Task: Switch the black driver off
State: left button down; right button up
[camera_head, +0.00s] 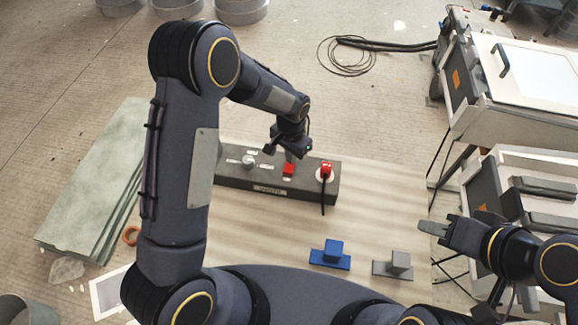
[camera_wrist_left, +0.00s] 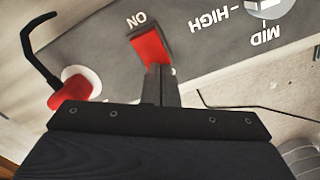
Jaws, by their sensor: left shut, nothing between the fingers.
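The black driver (camera_head: 225,177) is a long dark box lying on the pale table. On its top are a round grey-white dial (camera_head: 249,161), a red rocker switch (camera_head: 288,170) and a red plug (camera_head: 326,169) with a black lead. My left gripper (camera_head: 290,157) is shut and empty, pointing down at the switch. In the left wrist view the closed fingertips (camera_wrist_left: 160,72) overlap one end of the red switch (camera_wrist_left: 150,45), opposite the "ON" label. I cannot tell whether they touch it. My right gripper (camera_head: 432,229) is away to the right; its finger gap is unclear.
A blue block on a base (camera_head: 331,255) and a grey one (camera_head: 394,264) lie near the table's front. Green-grey sheets (camera_head: 95,180) are stacked at left. A white-topped machine (camera_head: 530,75) stands at right. Bare table (camera_head: 385,205) lies right of the driver.

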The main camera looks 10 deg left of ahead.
pick_arm(q)
notch_tip(320, 180, up, 7)
jog(key=p, duration=0.4)
dwell(0.4)
dwell(0.4)
jog(key=s+a+r+n+t+h, duration=0.1)
jog(key=s+a+r, duration=0.25)
jog(key=r, duration=0.25)
jog(key=s+a+r+n+t+h, duration=0.1)
jog(key=s+a+r+n, duration=0.15)
jog(key=s+r, duration=0.2)
jog(key=s+a+r+n+h, duration=0.1)
jog(key=s+a+r, duration=0.2)
jog(key=r, duration=0.3)
jog(key=s+a+r+n+t, duration=0.1)
jog(key=s, duration=0.6)
jog(key=s+r+n+t, duration=0.2)
jog(key=s, duration=0.5)
jog(key=shift+s+a+r+t+h, duration=0.25)
jog(key=shift+s+a+t+h, duration=0.05)
jog(key=shift+s+a+h, duration=0.1)
